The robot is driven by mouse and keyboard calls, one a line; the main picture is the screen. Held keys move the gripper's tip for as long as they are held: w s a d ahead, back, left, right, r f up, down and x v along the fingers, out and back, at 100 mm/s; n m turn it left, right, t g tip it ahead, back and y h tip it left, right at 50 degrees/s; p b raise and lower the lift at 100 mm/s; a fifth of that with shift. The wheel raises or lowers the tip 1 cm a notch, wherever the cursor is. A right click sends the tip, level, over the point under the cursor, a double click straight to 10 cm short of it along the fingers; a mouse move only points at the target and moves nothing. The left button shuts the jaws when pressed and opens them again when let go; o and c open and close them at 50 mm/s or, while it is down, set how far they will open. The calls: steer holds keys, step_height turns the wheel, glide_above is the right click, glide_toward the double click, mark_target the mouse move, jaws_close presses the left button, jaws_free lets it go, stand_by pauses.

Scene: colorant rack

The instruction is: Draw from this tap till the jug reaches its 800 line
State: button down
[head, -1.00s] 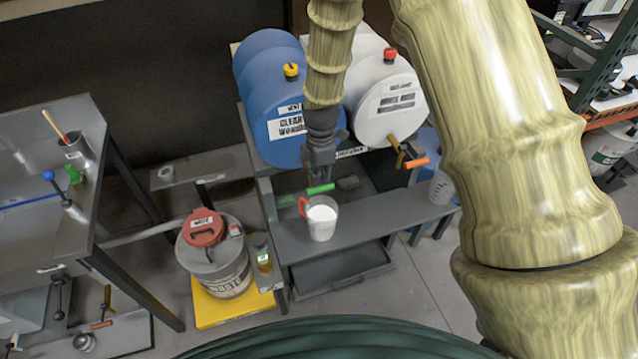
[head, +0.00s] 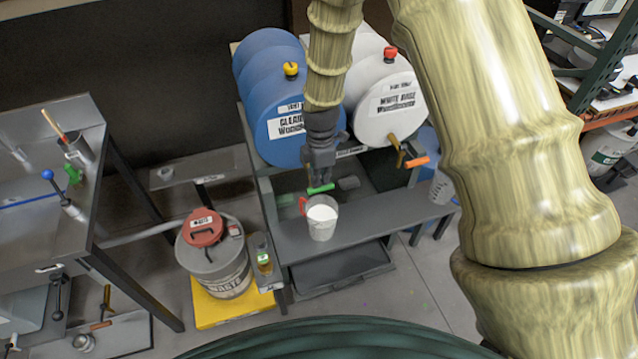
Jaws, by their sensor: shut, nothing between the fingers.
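The jug (head: 321,222), clear with a red handle (head: 303,205) and white contents, stands upright on the grey shelf below the drums. Its graduation lines are too small to read. A green tap handle (head: 321,189) shows just above and behind the jug, in front of the blue drum (head: 277,118). My gripper (head: 319,180) is shut and empty, pointing down at the green handle; whether it touches it I cannot tell. The tap's spout is hidden behind my gripper.
Another clear beaker (head: 441,188) stands at the shelf's right end. A lidded waste bucket (head: 215,262) stands on a yellow platform at left. A dark tray (head: 335,274) lies below the shelf.

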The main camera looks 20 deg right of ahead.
steer(key=shift+f+b, duration=0.6)
steer(key=shift+f, duration=0.75)
steer(key=shift+r, duration=0.15)
steer(key=shift+r+p, duration=1.25)
steer(key=shift+r, duration=0.4)
steer(key=shift+r+p, duration=1.7)
steer(key=shift+r, duration=0.85)
steer(key=shift+f, duration=0.15)
